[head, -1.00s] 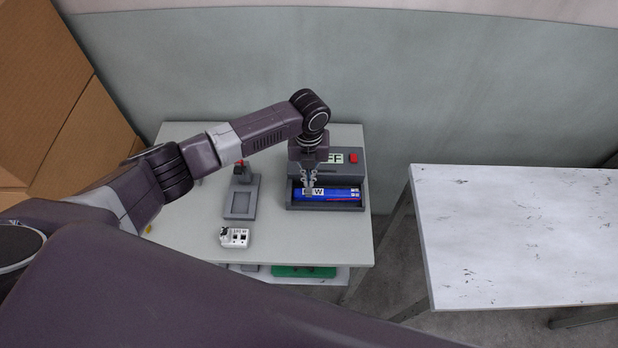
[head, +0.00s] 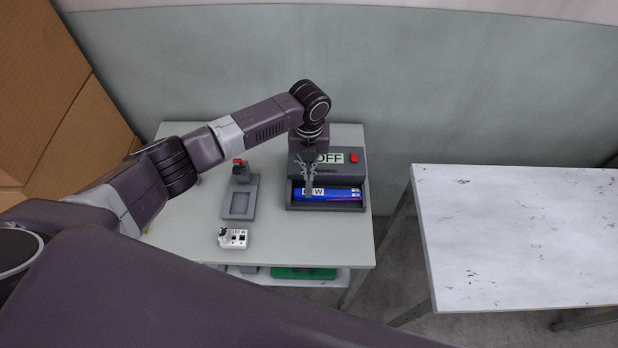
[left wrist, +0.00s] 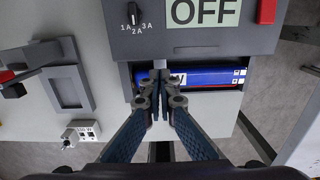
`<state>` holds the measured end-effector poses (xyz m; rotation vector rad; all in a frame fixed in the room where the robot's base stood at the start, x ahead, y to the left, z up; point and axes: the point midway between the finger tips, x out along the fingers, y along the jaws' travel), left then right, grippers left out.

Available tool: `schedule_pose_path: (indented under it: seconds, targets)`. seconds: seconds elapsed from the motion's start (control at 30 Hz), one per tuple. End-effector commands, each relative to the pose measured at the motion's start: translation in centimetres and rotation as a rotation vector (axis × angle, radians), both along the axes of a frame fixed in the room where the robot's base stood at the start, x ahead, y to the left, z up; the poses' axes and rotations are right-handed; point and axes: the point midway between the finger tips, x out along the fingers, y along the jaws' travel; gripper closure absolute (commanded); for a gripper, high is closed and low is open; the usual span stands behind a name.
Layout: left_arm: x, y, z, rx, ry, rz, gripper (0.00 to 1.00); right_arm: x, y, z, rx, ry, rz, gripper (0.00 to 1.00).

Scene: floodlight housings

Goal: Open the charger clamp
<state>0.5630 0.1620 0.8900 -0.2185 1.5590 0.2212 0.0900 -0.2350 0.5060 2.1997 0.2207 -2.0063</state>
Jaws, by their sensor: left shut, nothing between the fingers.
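The grey charger (head: 345,170) stands at the back right of the small table, with a display reading OFF (head: 330,158) and a red button (head: 354,158). A blue battery pack (head: 340,194) lies lengthwise in its front bay. In the left wrist view the charger (left wrist: 205,42) shows a dial marked 1A, 2A, 3A (left wrist: 132,12), and the battery (left wrist: 210,78) lies behind the fingers. My left gripper (head: 309,190) is shut and empty, pointing down over the battery's left part. It hides that part in the left wrist view (left wrist: 160,76). I cannot make out a separate clamp part. My right gripper is out of view.
A grey fixture with a red-tipped lever (head: 240,195) stands left of the charger. A small white unit (head: 234,238) sits near the front edge. A lower shelf holds a green item (head: 304,273). A bare white table (head: 520,235) stands at right, across a gap.

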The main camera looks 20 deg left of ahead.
Motion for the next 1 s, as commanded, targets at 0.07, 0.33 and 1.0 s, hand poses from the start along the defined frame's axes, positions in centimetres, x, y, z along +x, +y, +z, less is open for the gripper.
schedule_pose_path:
  seconds: [0.07, 0.33, 1.0]
  targets:
    - [0.2, 0.0, -0.1, 0.0, 0.0, 0.001, 1.0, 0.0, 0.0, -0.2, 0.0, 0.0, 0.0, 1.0]
    - [0.7, 0.2, 0.0, -0.001, -0.001, 0.0, 1.0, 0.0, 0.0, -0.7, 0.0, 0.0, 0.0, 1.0]
    - [1.5, 0.4, 0.0, -0.001, 0.0, 0.0, 1.0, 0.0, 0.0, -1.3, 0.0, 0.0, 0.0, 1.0]
